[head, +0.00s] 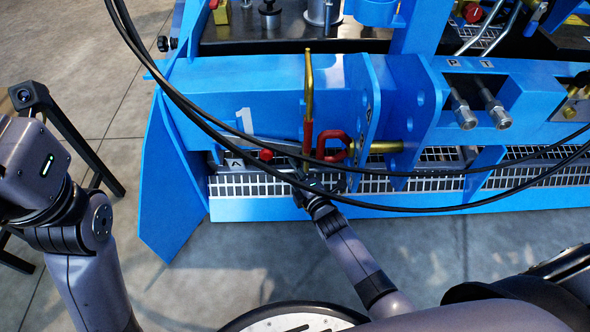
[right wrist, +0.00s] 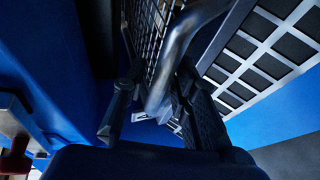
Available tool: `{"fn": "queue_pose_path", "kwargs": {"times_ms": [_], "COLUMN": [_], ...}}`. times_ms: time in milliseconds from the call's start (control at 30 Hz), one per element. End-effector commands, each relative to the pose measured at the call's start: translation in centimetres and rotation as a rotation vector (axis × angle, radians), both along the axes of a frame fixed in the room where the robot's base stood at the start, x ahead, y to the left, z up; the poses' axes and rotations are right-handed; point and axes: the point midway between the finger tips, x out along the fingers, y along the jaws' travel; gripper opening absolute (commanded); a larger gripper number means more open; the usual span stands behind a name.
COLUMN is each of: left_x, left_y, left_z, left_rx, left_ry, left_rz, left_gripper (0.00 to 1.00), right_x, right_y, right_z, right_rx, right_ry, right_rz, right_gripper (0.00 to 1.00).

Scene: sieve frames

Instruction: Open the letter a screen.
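The letter A label (head: 234,162) is on a dark plate at the left end of the blue machine, beside a red knob (head: 266,155). A pale mesh screen (head: 245,187) runs just below it, and mesh also shows in the right wrist view (right wrist: 262,60). My right gripper (head: 304,190) is at the front of this screen, right of the label. In the right wrist view its two dark fingers (right wrist: 160,95) stand apart, with a bent metal bar (right wrist: 172,70) between them. I cannot tell whether they touch it. My left arm is at the left; its gripper is out of view.
A yellow rod with a red handle (head: 308,130) and a red ring (head: 333,146) are just above my right gripper. Black hoses (head: 400,208) hang across the front of the machine. A blue side plate (head: 168,190) stands at the left. The floor in front is partly clear.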

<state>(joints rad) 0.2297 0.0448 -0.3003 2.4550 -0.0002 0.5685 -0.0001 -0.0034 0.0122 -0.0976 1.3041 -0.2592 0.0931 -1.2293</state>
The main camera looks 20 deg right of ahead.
Motion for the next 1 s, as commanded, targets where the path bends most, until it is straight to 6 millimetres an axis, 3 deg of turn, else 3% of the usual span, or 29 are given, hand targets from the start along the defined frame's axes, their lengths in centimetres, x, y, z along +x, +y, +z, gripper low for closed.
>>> {"fn": "queue_pose_path", "kwargs": {"times_ms": [367,1000], "left_x": [0.01,-0.01], "left_y": [-0.01,0.0], "left_z": [-0.01,0.01], "left_rx": [0.0,0.0], "left_ry": [0.0,-0.001], "left_rz": [-0.001,0.0], "left_gripper": [0.0,0.0], "right_x": [-0.02,-0.07], "right_y": [0.0,-0.05], "right_z": [-0.01,-0.03], "right_rx": [0.0,0.002], "right_ry": [0.0,0.0], "right_rz": [0.0,0.0], "right_gripper": [0.0,0.0]}}
